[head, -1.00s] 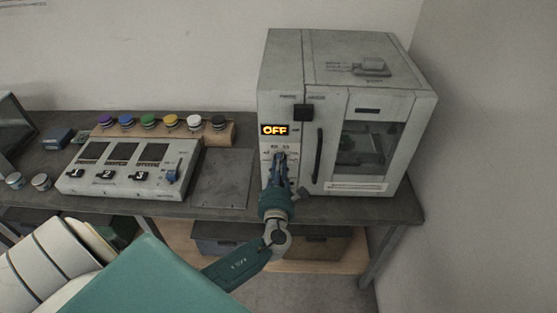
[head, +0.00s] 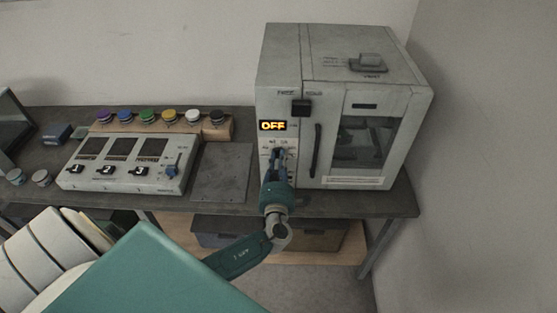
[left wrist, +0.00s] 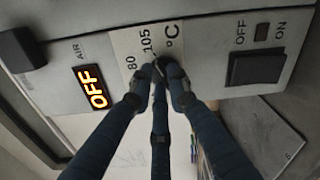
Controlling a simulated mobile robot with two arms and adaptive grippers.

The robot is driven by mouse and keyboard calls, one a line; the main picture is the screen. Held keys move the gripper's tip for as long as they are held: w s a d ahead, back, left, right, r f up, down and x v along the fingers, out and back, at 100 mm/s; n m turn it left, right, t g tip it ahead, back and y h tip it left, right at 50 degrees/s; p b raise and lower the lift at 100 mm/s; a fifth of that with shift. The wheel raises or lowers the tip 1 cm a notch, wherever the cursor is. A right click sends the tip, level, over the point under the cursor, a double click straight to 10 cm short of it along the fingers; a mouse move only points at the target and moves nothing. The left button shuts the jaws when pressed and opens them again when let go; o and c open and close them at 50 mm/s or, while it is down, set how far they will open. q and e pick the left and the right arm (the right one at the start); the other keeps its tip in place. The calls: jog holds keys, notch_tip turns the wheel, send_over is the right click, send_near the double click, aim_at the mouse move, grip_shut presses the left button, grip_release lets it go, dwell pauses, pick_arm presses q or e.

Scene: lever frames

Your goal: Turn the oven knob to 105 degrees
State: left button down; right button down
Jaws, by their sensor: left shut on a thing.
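The oven (head: 385,192) is a pale grey box at the back right of the bench, with a glass door on its right part. Its amber display (head: 272,125) reads OFF, also in the left wrist view (left wrist: 90,86). My left gripper (head: 278,153) is at the panel below the display, shut on the oven knob. In the left wrist view its fingertips (left wrist: 160,72) meet over the knob and hide nearly all of it, so its pointer cannot be read. Printed marks 80 and 105 and a °C sign show beside the fingertips. My right gripper is not in view.
A black rocker switch (left wrist: 255,66) marked OFF and ON is on the panel. A door handle (head: 317,150) stands right of my gripper. A wall is close on the right.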

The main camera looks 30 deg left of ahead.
pick_arm(q)
jog(key=shift+f, duration=0.1)
dwell(0.4)
jog(key=c, duration=1.7)
grip_release()
jog(key=shift+o, duration=0.2)
jog(key=v, duration=1.2)
